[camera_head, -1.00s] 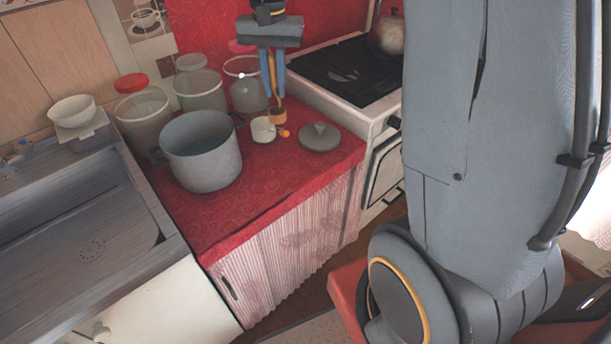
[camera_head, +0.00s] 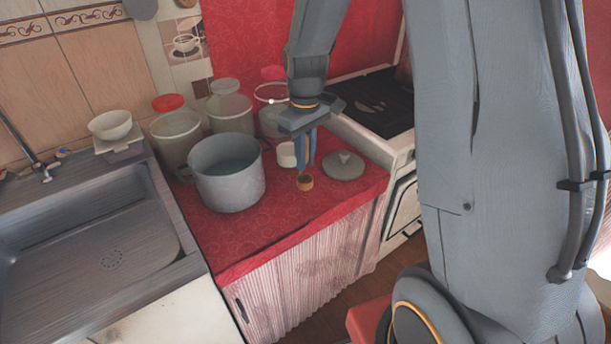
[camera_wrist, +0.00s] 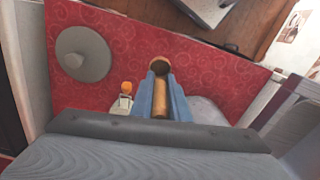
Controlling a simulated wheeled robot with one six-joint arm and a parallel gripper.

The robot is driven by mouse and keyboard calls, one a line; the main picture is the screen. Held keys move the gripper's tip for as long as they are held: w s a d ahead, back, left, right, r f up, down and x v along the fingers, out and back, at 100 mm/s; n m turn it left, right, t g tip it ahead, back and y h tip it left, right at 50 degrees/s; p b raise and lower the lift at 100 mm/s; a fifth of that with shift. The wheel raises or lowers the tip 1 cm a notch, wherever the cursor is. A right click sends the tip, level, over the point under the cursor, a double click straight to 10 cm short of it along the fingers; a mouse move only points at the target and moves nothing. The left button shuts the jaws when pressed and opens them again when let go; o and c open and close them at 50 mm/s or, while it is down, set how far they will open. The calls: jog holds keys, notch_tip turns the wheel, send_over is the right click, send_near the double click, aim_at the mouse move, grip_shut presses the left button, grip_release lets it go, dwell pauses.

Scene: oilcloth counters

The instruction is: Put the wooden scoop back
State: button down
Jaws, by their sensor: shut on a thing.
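The wooden scoop (camera_head: 305,182) hangs from my gripper (camera_head: 306,166), its round cup end lowest, over the red counter. In the wrist view my gripper (camera_wrist: 160,98) is shut on the scoop's handle, and the scoop's cup (camera_wrist: 159,66) sticks out past the blue fingertips. I cannot tell how high above the counter the scoop is. A small white cup (camera_head: 287,155) stands just behind and left of my gripper. In the wrist view an orange-tipped thing (camera_wrist: 126,88) shows beside the white cup, left of the fingers.
A large grey pot (camera_head: 228,190) stands left of my gripper, and its grey lid (camera_head: 344,166) lies to the right. Several clear jars (camera_head: 230,112) stand behind. The stove (camera_head: 375,105) is at the right, the sink (camera_head: 90,250) at the left. The front counter (camera_head: 290,218) is clear.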

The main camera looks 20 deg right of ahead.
jog(key=shift+f+p, duration=0.5)
jog(key=shift+f, duration=2.1)
jog(key=shift+f, duration=0.1)
jog(key=c, duration=1.7)
grip_release()
notch_tip(320, 180, up, 12)
jog(key=b, duration=0.2)
jog(key=shift+b, duration=0.3)
jog(key=s+f+m, duration=0.1)
jog(key=s, duration=0.4)
jog(key=s+f+m, duration=0.2)
jog(key=s, duration=0.4)
jog(key=s+f+m, duration=0.1)
jog(key=s+m, duration=0.1)
jog(key=s, duration=0.4)
jog(key=shift+s+f+t, duration=0.1)
jog(key=shift+f+t, duration=0.15)
jog(key=shift+t, duration=0.15)
